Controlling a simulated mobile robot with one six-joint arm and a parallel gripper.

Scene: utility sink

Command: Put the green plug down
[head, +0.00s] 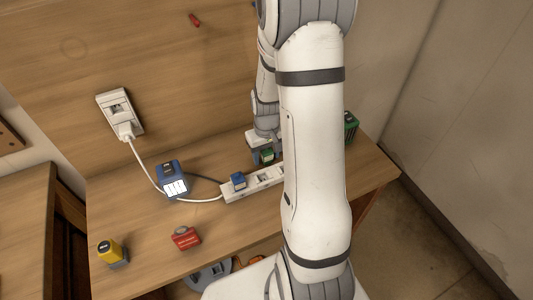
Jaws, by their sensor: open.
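The green plug (267,155) is small and shows at the white power strip (232,195), towards its far part. I cannot tell whether it is seated in a socket or only beside one. My gripper (262,150) points down right at the green plug, with its jaws open around or just above it. The gripper's fingertips are small and partly hidden, so contact cannot be made out. My arm covers the right end of the strip.
A blue plug (238,180) sits in the strip. A blue box with a white panel (172,180), a red block (185,238) and a yellow plug (109,251) stand on the left. A dark green block (351,127) is at right. A cord runs to a wall outlet (120,114).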

